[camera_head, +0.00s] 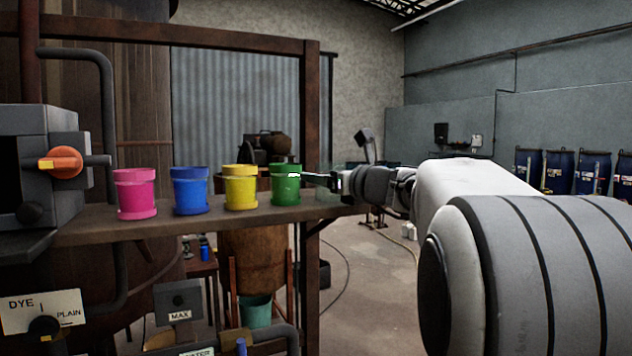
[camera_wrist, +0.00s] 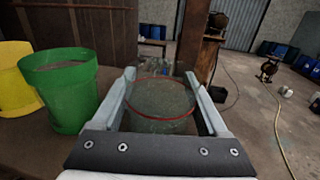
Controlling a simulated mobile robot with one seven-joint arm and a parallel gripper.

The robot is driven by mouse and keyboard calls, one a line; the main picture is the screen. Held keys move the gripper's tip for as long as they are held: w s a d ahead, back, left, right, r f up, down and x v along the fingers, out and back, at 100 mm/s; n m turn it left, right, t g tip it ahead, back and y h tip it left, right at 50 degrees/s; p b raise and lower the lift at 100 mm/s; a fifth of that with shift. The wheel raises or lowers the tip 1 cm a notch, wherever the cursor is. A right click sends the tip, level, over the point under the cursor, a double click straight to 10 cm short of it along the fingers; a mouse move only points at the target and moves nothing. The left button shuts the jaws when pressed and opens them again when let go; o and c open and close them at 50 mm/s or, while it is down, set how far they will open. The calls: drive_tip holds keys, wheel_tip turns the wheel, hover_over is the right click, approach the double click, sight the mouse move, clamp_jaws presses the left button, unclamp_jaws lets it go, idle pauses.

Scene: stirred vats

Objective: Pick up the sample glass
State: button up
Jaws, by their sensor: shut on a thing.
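The sample glass (camera_wrist: 160,105) is a clear, see-through vessel with a thin red ring. In the wrist view it stands upright between the two fingers of my gripper (camera_wrist: 162,92), which is shut on it. In the head view my gripper (camera_head: 322,180) reaches in from the right to the end of the shelf. The glass (camera_head: 328,196) shows there only faintly, just right of the green pot. I cannot tell whether its base touches the shelf.
A rusty shelf (camera_head: 100,229) carries a pink pot (camera_head: 135,195), a blue pot (camera_head: 189,192), a yellow pot (camera_head: 240,188) and a green pot (camera_head: 286,188). The green pot is close to the glass. A rusty post (camera_head: 310,120) stands behind.

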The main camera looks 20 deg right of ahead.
clamp_jaws()
drive_tip(key=shift+r, duration=0.1)
